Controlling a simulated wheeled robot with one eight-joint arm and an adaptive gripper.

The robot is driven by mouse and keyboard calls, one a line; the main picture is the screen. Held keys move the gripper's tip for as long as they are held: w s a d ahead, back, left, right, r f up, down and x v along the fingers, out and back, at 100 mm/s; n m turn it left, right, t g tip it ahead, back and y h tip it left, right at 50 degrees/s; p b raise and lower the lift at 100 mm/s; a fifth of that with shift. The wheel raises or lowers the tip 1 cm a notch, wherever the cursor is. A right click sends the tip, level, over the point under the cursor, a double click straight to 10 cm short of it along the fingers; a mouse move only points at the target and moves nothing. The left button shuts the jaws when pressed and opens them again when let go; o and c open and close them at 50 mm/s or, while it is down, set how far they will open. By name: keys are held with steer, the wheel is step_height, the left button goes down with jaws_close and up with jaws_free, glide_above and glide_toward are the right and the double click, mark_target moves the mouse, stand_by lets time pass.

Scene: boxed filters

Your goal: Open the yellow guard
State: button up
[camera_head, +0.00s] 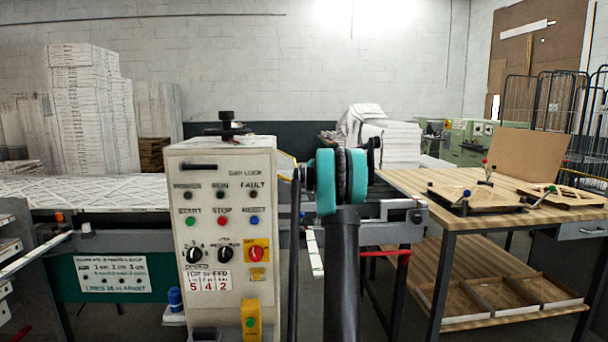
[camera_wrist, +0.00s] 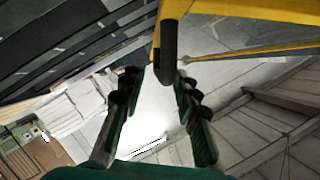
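The yellow guard (camera_wrist: 245,10) runs along the top of the wrist view as a yellow bar, with a thinner yellow rod (camera_wrist: 250,51) at its right. A black grip (camera_wrist: 167,55) hangs from the bar. My gripper (camera_wrist: 158,82) is open, with one dark, green-backed finger at each side. The black grip shows between and just beyond the fingertips; I cannot tell whether they touch it. In the head view my arm hides the gripper and most of the guard; only a thin yellow edge shows behind the control box.
The beige control box (camera_head: 222,235) stands left of my arm. A wooden workbench (camera_head: 425,184) with wooden pieces stands at the right. A conveyor bed (camera_head: 85,191) lies at the left, with white stacks (camera_head: 90,110) behind it. Wire cages (camera_head: 560,100) stand far right.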

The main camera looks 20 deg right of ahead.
steer(key=shift+x, duration=1.45)
steer(key=shift+c, duration=0.6)
jaws_close()
